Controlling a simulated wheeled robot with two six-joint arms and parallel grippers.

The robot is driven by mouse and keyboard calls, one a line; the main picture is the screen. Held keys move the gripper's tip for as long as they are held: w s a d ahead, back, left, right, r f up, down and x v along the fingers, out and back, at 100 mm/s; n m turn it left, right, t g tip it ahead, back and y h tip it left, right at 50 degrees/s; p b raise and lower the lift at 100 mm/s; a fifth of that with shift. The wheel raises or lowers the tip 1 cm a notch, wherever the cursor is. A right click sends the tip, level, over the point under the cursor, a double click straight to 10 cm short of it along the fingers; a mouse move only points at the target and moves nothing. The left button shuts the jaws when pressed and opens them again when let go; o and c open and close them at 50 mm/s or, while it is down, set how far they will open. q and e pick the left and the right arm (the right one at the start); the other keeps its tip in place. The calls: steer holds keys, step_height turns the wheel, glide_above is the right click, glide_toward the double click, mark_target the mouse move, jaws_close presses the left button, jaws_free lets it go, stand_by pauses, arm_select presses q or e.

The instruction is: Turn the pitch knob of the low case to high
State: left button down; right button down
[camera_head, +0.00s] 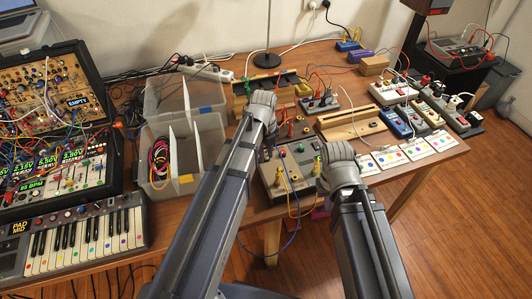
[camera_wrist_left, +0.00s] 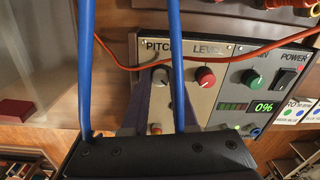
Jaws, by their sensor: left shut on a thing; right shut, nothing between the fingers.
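The low case (camera_head: 297,158) is a grey-faced box on the table, at the middle of the head view. The grey pitch knob (camera_wrist_left: 160,76) sits under the PITCH label, beside a red level knob (camera_wrist_left: 206,76). My left gripper (camera_head: 264,153) is at the case's left side; its dark purple fingers (camera_wrist_left: 160,90) are shut on the pitch knob, partly hiding it. My right gripper (camera_head: 322,184) is shut and empty by the case's right side.
A red cable (camera_wrist_left: 120,67) crosses the panel top in the left wrist view. Yellow and blue cables (camera_head: 290,212) hang in front of the case. Clear bins (camera_head: 180,150) stand to the left, a wooden tray (camera_head: 350,120) behind, labelled cards (camera_head: 400,154) to the right.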

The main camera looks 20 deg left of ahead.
arm_select(q)
steer(key=shift+m, duration=0.4)
steer(key=c, duration=0.7)
jaws_free()
step_height(320, 180, up, 8)
steer(key=p, duration=0.8)
steer(key=shift+a, duration=0.1)
steer(key=shift+f, duration=0.1)
steer(key=shift+s, duration=0.1)
